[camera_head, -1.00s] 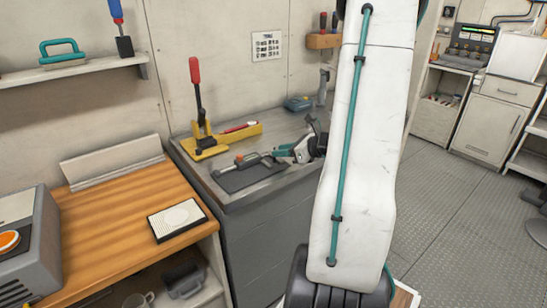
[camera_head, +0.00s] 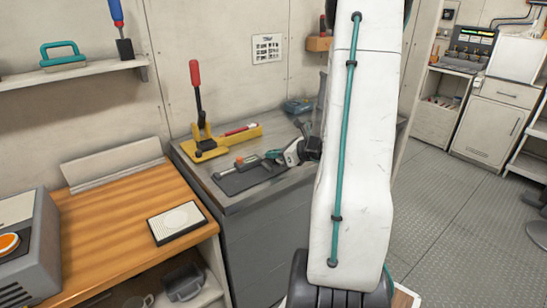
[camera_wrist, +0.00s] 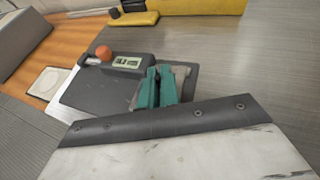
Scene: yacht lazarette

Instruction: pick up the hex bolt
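My gripper (camera_wrist: 156,88) has teal fingers that sit close together low over a dark flat mat or plate (camera_wrist: 82,95). In the head view my gripper (camera_head: 276,155) is at the right end of that same dark plate (camera_head: 240,181). A dark device with a small display (camera_wrist: 128,62) and an orange knob (camera_wrist: 103,52) lies on the plate just beyond the fingers. A small greyish piece shows beside the right finger, but I cannot tell what it is. I cannot clearly make out the hex bolt; the fingers may hide it.
The plate lies on a grey metal bench (camera_head: 215,198). A yellow tool base with a red-handled lever (camera_head: 203,149) and a yellow tray (camera_head: 240,136) stand behind. A wooden counter (camera_head: 110,225) with a white-topped pad (camera_head: 177,222) is to the left.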

